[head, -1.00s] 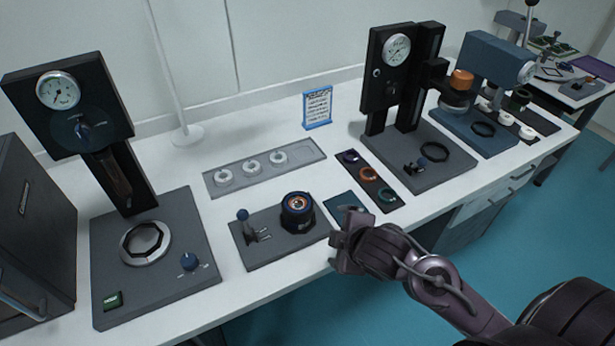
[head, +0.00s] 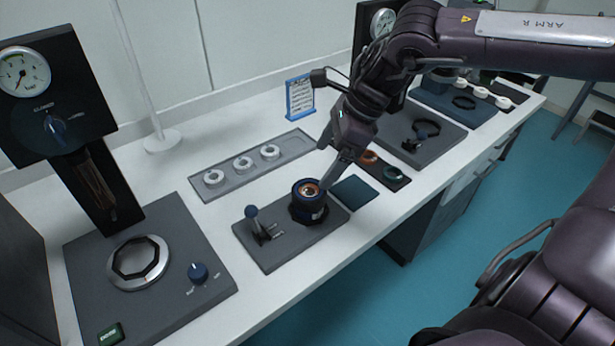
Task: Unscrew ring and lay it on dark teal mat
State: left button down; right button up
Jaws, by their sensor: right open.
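An orange-brown ring (head: 309,188) sits in the top of a dark, upright cylindrical holder (head: 308,206) on a grey base plate (head: 275,248). The dark teal mat (head: 358,194) lies flat and bare on the white table, just right of the holder. My right gripper (head: 327,162) is open, above and slightly behind the holder, with its fingers angled down. One fingertip is close to the holder's upper right edge; I cannot tell whether it touches. Nothing shows between the fingers. My left gripper is not in view.
A lever (head: 254,220) stands on the base plate left of the holder. A grey tray (head: 213,190) with several white rings lies behind. A dark strip (head: 395,181) with coloured rings lies right of the mat, partly hidden by my arm. A gauge stand (head: 160,260) is at left.

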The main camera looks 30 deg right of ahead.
aim_at(309, 190)
jog(key=shift+a+f+n, duration=0.15)
jog(key=shift+f+n, duration=0.15)
jog(key=shift+f, duration=0.35)
jog(key=x, duration=0.4)
jog(key=shift+f, duration=0.4)
jog(key=shift+w+a+f, duration=0.1)
jog(key=shift+a+f, duration=0.2)
jog(key=shift+f, duration=0.5)
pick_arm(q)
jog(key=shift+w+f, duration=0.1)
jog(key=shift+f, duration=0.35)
pick_arm(e)
jog(key=shift+a, duration=0.1)
